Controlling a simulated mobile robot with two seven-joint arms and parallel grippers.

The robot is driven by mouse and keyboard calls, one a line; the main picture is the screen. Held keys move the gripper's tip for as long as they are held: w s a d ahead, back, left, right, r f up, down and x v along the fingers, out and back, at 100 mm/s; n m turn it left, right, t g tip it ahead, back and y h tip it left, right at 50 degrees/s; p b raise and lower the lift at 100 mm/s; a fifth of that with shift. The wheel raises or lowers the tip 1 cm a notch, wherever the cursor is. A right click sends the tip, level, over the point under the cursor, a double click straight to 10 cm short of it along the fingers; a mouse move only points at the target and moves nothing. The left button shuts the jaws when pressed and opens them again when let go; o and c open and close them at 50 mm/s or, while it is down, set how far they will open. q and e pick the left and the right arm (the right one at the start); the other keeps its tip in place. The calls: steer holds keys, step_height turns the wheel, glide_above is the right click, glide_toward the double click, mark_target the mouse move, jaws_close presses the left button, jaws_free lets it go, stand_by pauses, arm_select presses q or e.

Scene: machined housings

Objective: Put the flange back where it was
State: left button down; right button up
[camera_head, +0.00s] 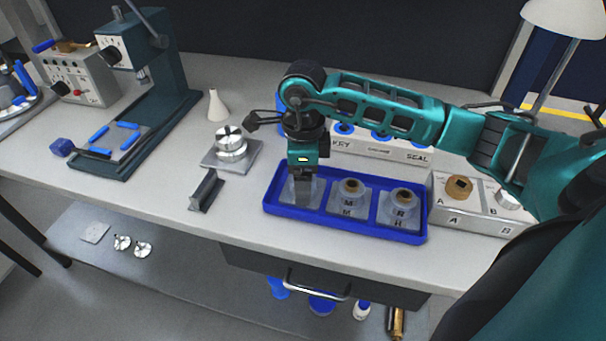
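My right gripper (303,203) points down into the left place of the blue tray (345,231). A pale, see-through piece (286,190) shows around its fingers. I cannot tell whether the fingers are apart or closed on anything. The middle place holds a clear round piece with a brass centre (351,188), marked M. The right place holds a similar piece (404,198), marked R or H. A silver stepped round part (230,147) sits on a square grey plate (215,162) left of the tray. I cannot tell which part is the flange. My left gripper is not seen.
A small dark rail block (206,193) and a white cone-shaped bottle (217,106) stand left of the tray. A teal press (165,75) is further left. A block marked A and B (462,216) stands right. A labelled rack (367,148) stands behind.

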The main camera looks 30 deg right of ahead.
step_height(320, 180, up, 12)
steer(key=shift+r, duration=0.15)
stand_by(0.5)
stand_by(0.5)
